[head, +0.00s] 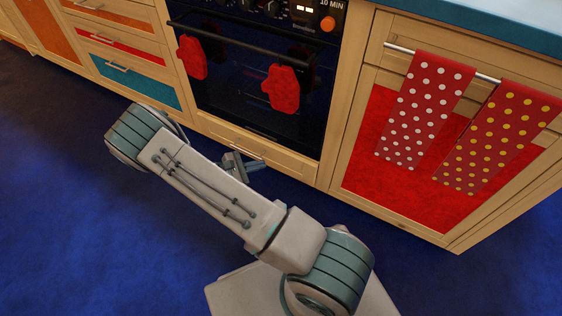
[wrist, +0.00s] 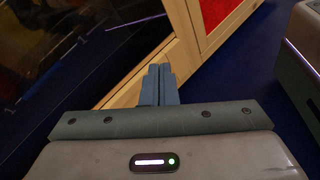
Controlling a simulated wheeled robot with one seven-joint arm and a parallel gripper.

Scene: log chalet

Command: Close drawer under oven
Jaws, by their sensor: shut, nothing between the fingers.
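The oven (head: 250,90) has a black glass door, and the drawer under it (head: 285,160) shows as a low, pale wooden front near the floor. The drawer front looks about level with the cabinet frame beside it; a small gap cannot be ruled out. My gripper (head: 252,164) is shut and empty, low down by the drawer front. In the wrist view my gripper (wrist: 159,75) shows its two fingers together, with the wooden drawer front (wrist: 130,88) just beyond. I cannot tell whether the fingertips touch the wood. My arm hides the left part of the drawer's lower edge.
Two red mitts (head: 282,88) hang at the oven's handle bar (head: 240,42). Two dotted red towels (head: 425,110) hang on a rail at the right cabinet (head: 375,150). Closed-looking drawers (head: 130,75) stand to the left. The blue floor (head: 60,200) is open at left.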

